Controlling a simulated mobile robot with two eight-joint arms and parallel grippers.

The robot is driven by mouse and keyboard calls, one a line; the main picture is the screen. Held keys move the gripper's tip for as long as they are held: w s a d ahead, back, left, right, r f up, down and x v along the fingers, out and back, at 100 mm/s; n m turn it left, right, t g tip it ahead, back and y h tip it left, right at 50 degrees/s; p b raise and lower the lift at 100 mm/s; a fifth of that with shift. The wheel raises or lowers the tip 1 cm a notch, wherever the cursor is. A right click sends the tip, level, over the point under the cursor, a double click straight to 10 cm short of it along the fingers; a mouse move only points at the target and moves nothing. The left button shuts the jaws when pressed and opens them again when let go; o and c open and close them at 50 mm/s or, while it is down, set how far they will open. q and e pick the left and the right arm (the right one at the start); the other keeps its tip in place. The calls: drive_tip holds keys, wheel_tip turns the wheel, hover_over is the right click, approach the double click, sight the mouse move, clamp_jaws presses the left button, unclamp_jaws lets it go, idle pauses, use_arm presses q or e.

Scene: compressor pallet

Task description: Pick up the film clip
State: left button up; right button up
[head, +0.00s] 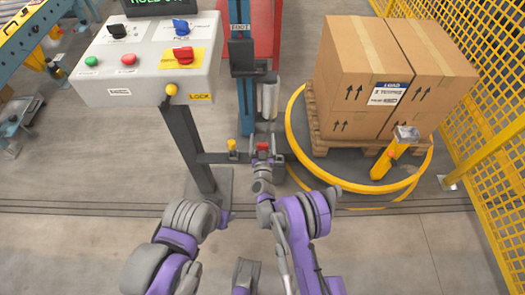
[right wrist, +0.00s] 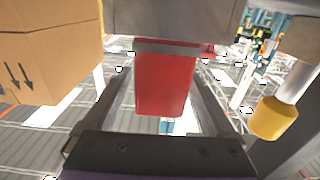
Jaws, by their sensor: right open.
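A yellow knob (right wrist: 270,118) on a grey post stands beside the clip. A control box (head: 148,58) with switches is at upper left. Cardboard boxes (head: 375,70) stand on a pallet inside a yellow ring (head: 292,122). A yellow mesh fence (head: 488,120) bounds the right.

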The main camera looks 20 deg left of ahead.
clamp_jaws()
idle(0.3)
drive_tip(key=shift+r, duration=0.1)
